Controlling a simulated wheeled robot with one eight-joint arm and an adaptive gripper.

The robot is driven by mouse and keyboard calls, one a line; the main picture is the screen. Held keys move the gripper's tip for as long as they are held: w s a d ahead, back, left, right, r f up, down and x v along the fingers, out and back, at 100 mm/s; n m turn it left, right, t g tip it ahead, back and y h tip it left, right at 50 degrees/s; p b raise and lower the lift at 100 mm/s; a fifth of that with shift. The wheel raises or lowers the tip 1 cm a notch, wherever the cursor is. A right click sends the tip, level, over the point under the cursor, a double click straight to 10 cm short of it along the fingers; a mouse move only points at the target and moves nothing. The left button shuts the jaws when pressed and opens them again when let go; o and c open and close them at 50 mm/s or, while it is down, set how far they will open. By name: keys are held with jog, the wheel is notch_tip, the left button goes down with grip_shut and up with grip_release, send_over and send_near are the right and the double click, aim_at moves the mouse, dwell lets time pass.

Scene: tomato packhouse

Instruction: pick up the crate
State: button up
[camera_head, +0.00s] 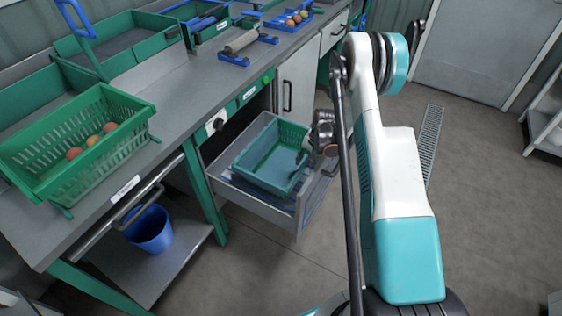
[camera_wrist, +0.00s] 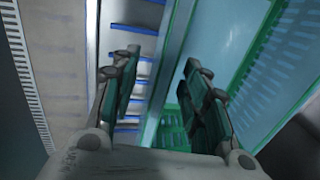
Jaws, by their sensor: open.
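A teal-green crate (camera_head: 262,178) with slotted sides sits in the open drawer (camera_head: 262,204). My gripper (camera_head: 318,140) is at the crate's right side in the head view, partly hidden by my arm. In the wrist view my gripper (camera_wrist: 160,72) is open, with its two fingers spread. The crate's rim (camera_wrist: 178,55) runs between the fingers there, with the right finger over the crate's inside (camera_wrist: 232,45) and the left finger outside it. I cannot tell whether either finger touches the wall.
A second green crate (camera_head: 118,110) holding several tomatoes stands on the workbench (camera_head: 178,112). A blue bucket (camera_head: 149,230) is on the lower shelf. Blue slatted pieces (camera_wrist: 135,28) lie in the drawer beside the crate.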

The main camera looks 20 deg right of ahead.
jog(key=shift+w+f, duration=0.2)
jog(key=shift+f, duration=0.7)
jog(key=shift+a+r, duration=0.1)
grip_shut()
